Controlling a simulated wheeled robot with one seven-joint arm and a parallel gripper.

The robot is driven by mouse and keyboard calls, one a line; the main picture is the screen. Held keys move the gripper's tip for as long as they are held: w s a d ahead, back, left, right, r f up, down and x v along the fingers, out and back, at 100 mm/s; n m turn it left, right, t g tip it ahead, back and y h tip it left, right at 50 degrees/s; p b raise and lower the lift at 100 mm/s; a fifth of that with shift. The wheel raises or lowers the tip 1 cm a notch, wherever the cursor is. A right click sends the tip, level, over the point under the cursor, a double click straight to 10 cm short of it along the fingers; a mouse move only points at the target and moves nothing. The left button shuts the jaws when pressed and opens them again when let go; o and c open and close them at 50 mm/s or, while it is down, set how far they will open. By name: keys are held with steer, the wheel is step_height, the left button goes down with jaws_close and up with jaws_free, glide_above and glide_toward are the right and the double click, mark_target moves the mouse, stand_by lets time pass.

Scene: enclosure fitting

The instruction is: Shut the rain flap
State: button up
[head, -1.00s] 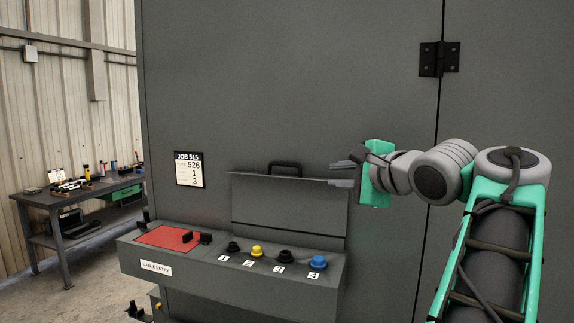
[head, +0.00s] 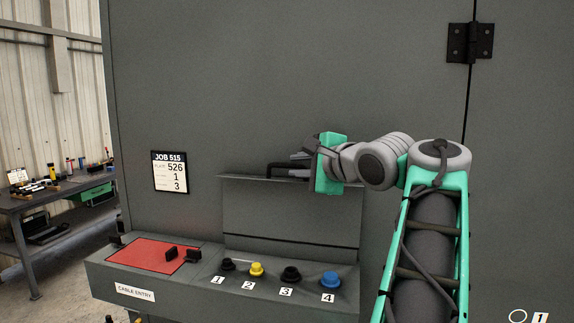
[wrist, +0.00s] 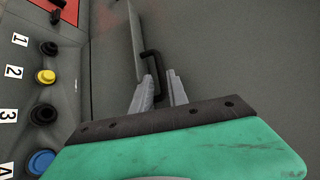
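The rain flap (head: 290,215) is a grey panel standing raised against the cabinet above the cable-entry ledge. Its black handle (head: 277,167) is at its top edge. My gripper (head: 295,164) is at the right part of the handle, coming from the right. In the wrist view the two grey fingers (wrist: 159,76) are apart, with the handle bar (wrist: 149,57) reaching in between them. I cannot tell whether either finger touches it. The flap's top edge (wrist: 133,40) shows to the left of the fingers.
The ledge (head: 210,284) below carries a red plate (head: 145,254), black clips, and numbered plugs: black, yellow (head: 256,269) and blue (head: 330,280). A job label (head: 170,172) is on the cabinet. A workbench (head: 50,195) stands at the far left.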

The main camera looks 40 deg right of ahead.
mark_target(289, 166)
steer(key=x, duration=0.4)
steer(key=shift+d, duration=0.1)
jaws_close()
stand_by(1.3)
